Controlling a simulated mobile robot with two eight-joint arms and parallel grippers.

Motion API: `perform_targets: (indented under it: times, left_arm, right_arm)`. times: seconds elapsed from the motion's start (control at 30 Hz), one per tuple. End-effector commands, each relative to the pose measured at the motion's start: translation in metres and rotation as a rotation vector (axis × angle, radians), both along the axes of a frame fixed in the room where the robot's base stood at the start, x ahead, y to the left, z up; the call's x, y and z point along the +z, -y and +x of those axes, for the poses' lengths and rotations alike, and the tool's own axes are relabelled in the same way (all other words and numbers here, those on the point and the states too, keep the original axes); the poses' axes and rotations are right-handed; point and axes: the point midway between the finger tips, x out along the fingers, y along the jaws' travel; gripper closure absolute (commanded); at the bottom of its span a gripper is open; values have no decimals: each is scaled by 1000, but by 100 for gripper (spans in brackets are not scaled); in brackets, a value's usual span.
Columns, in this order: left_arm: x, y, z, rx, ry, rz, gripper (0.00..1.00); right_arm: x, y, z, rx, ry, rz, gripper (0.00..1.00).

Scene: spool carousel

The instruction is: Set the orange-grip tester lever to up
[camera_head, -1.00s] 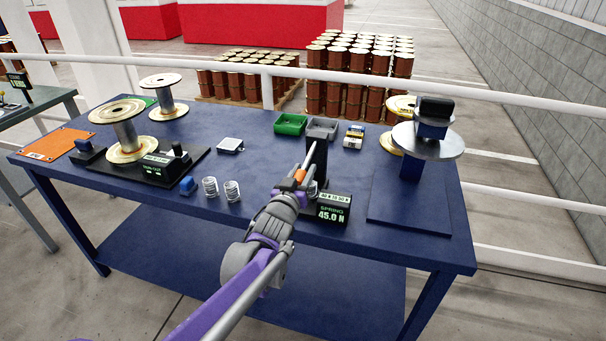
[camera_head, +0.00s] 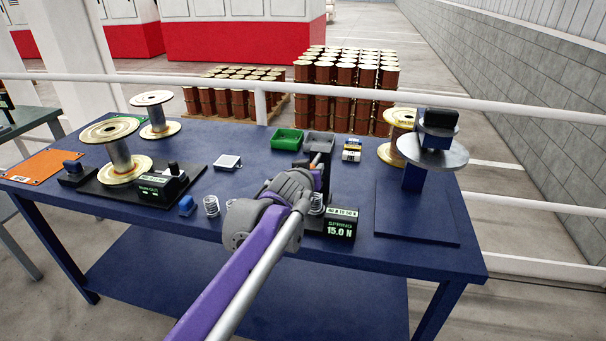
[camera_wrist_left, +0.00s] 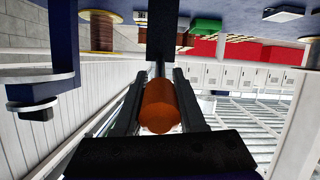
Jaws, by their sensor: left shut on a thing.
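The spring tester (camera_head: 340,222) stands at the front of the blue table, with its green display reading 15.0 N. The dark tester post (camera_wrist_left: 161,32) stands behind the grip there. My left wrist hides much of the post and lever in the head view, so the exact lever angle is hard to tell. My right gripper is not in view.
A coil spring (camera_head: 211,206) and a blue block (camera_head: 186,205) lie left of my arm. The spool stand (camera_head: 418,212) is at the right. Green (camera_head: 287,139) and grey (camera_head: 319,145) bins stand behind the tester. A metal spool (camera_head: 120,153) stands at the left.

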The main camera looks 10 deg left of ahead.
Motion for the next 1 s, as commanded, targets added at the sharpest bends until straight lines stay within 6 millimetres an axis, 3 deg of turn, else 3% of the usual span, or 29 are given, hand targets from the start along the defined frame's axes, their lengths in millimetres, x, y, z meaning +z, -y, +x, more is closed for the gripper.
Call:
perform_targets:
  times: [0.03,0.17,0.7,1.0]
  left_arm:
    - [-3,-2,1,4,-25,2,100]
    - [8,-2,2,2,-83,3,100]
    - [54,-1,21,-2,-375,13,100]
    - [58,-1,26,-4,-446,15,100]
  right_arm:
    - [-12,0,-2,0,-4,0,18]
    - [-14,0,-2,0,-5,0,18]
    - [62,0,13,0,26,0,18]
    - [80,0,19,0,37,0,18]
